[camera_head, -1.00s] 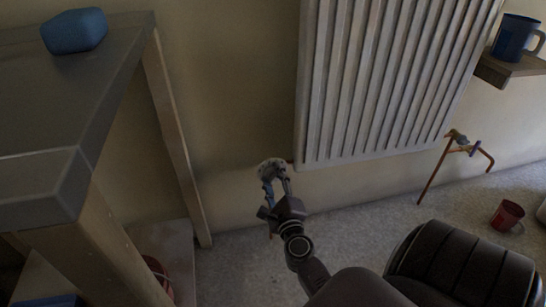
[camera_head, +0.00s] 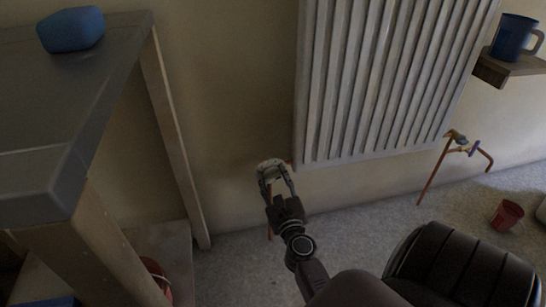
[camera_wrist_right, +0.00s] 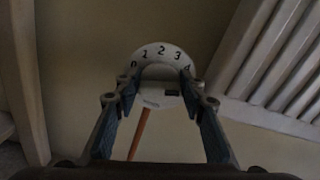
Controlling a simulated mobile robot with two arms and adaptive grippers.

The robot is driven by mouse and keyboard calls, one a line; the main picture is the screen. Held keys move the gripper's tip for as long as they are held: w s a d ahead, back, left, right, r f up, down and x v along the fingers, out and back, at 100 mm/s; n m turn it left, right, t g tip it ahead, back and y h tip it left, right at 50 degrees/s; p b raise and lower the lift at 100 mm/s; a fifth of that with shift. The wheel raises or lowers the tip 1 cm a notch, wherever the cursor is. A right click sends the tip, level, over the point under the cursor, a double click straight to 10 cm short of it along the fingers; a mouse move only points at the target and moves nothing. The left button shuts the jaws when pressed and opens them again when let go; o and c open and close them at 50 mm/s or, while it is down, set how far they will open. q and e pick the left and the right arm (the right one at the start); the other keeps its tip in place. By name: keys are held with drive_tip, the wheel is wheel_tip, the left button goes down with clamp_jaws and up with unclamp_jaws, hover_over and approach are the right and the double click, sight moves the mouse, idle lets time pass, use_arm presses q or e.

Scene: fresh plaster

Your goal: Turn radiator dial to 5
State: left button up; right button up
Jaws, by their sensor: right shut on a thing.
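The radiator dial (camera_head: 270,166) is a pale round scale beside the lower left corner of the radiator (camera_head: 375,85). In the right wrist view the dial's scale (camera_wrist_right: 161,53) reads 0, 1, 2, 3 and 4 from left to right; no 5 shows. Its pale knob (camera_wrist_right: 158,99) has a dark mark on its right part, below the 4. My right gripper (camera_head: 276,183) is shut on the dial's knob, one finger on each side, as the right wrist view (camera_wrist_right: 160,92) also shows. The fingers hide the sides of the dial. My left gripper is not in view.
A copper pipe (camera_wrist_right: 139,134) runs down from the dial. A grey table (camera_head: 110,75) with a blue block (camera_head: 72,29) stands at left.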

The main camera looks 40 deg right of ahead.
drive_tip(key=shift+f, duration=0.1)
idle(0.4)
drive_tip(key=o, duration=1.1)
drive_tip(key=shift+o, duration=0.2)
drive_tip(key=shift+s, duration=0.1)
drive_tip(key=v, duration=1.2)
